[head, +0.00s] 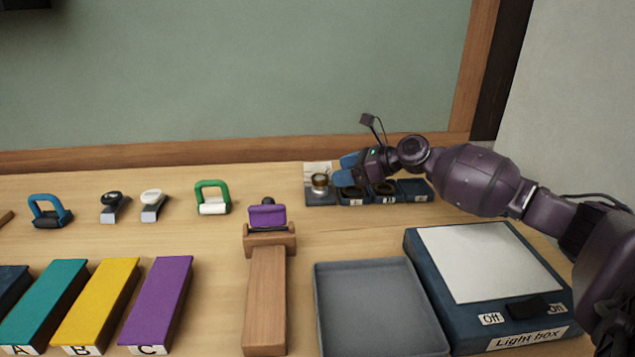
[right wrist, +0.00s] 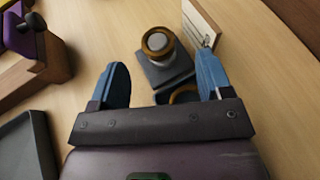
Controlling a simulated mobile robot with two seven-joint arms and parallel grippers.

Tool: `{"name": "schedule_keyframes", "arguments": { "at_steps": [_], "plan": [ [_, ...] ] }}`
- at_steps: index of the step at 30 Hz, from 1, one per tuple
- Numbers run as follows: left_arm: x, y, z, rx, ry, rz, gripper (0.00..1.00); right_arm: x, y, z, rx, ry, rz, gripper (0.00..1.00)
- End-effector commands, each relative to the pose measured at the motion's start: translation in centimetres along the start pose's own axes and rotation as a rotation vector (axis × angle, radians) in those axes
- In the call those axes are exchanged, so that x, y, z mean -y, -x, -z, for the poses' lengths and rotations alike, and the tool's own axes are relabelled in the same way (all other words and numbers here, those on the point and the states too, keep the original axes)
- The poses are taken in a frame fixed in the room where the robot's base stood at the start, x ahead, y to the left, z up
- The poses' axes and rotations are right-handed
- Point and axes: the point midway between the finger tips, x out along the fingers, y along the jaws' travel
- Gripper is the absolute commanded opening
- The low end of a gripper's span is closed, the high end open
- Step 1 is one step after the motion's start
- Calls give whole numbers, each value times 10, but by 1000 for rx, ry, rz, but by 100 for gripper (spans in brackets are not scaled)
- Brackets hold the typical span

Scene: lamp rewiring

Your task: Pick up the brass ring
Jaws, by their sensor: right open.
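The brass ring (head: 319,177) sits around the top of a short grey post on a small dark base (head: 321,199) at the back of the table. In the right wrist view the brass ring (right wrist: 157,40) shows ahead of the fingertips, with the post's grey top inside it. My right gripper (head: 346,168) is open, its blue fingers just right of the ring in the head view. In the right wrist view my right gripper (right wrist: 160,62) has nothing between its fingers at the tips, and the ring lies beyond them. My left gripper is not in view.
A white card (right wrist: 201,20) stands beside the base. Dark compartments (head: 414,190), some with dark rings, lie under my right gripper. A wooden stand (head: 266,290) with a purple clamp, a grey tray (head: 375,310) and the light box (head: 489,265) are nearer. Bare table lies left of the base.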

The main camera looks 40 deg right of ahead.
Motion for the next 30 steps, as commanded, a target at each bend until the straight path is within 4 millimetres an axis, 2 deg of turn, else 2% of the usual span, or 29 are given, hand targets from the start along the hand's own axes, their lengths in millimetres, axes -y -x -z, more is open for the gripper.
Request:
{"name": "schedule_keyframes", "arguments": {
  "at_steps": [3,9,12,23,25,30],
  "plan": [
    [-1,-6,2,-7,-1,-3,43,-1,-8,3,-3,0,-2,72],
    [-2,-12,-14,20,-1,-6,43,-4,-38,11,-7,-2,-3,72],
    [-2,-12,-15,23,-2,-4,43,-4,-46,9,-5,-2,-1,72],
    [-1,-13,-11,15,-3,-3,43,-4,-52,4,0,0,1,72],
    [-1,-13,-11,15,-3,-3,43,-4,-52,4,0,0,1,66],
    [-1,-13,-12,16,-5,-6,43,-4,-52,4,0,0,1,40]
  ]
}}
